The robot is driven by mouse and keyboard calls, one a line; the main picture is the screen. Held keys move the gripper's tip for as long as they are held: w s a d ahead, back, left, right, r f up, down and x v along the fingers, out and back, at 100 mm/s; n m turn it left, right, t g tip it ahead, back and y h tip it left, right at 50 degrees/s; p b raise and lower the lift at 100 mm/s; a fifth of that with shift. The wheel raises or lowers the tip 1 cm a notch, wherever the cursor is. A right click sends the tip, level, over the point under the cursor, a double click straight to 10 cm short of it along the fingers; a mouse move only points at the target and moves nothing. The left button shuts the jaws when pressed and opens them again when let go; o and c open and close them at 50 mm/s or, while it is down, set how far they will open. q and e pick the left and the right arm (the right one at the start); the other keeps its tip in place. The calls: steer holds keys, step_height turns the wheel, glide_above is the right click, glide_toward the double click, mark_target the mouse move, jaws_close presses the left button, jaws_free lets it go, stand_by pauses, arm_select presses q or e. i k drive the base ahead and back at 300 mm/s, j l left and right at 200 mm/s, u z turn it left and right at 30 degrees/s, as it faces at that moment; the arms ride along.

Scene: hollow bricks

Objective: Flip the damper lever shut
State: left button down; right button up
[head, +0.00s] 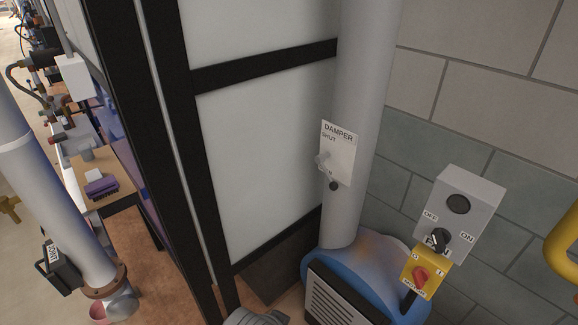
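The damper plate (343,150) is a white label on the grey vertical duct (366,60), reading "DAMPER" with "SHUT" below it. A small light grey knob (322,160), seemingly the lever's handle, stands out at the plate's left edge, below "SHUT". Lower lettering is partly covered and only partly legible. A dark round knob (334,186) sits just under the plate's lower edge; how it joins the grey knob is too small to tell. Neither of my grippers can be made out in the head view.
A blue fan housing (385,278) stands under the duct. A grey switch box (463,208) with a yellow motor switch (424,275) is at right. A black-framed panel (265,150) stands left of the duct. A yellow object (565,245) cuts the right edge.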

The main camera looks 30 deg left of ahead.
mark_target(319, 160)
steer(key=u, duration=0.8)
